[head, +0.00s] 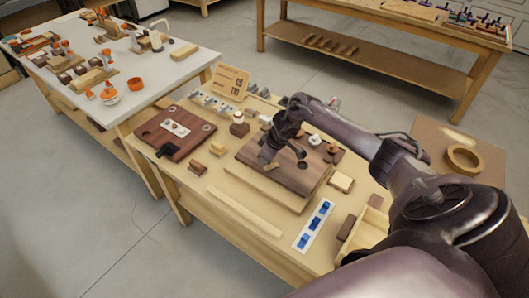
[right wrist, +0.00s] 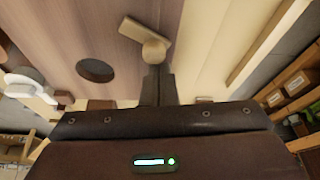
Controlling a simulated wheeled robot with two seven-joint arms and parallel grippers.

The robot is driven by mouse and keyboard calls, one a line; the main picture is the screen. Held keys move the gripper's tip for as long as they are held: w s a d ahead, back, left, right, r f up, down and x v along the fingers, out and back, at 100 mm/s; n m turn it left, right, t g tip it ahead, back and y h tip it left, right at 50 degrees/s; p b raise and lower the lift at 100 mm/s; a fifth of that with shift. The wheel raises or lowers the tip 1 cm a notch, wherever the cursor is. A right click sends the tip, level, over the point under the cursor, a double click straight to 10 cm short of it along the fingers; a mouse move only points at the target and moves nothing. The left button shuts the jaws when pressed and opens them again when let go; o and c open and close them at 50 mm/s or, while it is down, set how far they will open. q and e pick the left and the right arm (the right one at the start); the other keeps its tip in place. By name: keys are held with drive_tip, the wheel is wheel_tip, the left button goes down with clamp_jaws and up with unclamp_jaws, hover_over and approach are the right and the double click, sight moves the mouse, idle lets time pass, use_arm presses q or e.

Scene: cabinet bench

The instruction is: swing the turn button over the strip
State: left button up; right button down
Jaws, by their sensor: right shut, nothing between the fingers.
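The turn button is a small pale wooden bar (right wrist: 143,36) with a round pale end or knob (right wrist: 154,52) in the right wrist view. In the head view the turn button (head: 271,167) sits on the dark brown board (head: 295,182). My right gripper (head: 265,157) is shut and empty, its tips close to the button; in the right wrist view its fingers (right wrist: 157,72) point at the round part. I cannot tell whether they touch it. A pale strip (right wrist: 205,45) runs beside the dark wood in the right wrist view. My left gripper is not in view.
The board has a dark round hole (right wrist: 96,70). A white strip with blue pieces (head: 314,224) and a pale wooden bar (head: 245,212) lie on the bench in front. A dark board (head: 174,143) lies to the left, with small wooden blocks between.

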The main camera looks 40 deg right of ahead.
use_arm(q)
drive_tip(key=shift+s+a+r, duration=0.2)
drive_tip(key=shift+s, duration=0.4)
use_arm(e)
drive_tip(key=shift+s+a+n+g+y, duration=0.15)
drive_tip(key=shift+s+n+g+y, duration=0.25)
drive_tip(key=shift+n, duration=0.9)
idle(1.4)
drive_tip(key=shift+s, duration=0.1)
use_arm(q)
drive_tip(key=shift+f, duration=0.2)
use_arm(e)
drive_tip(key=shift+d, duration=0.85)
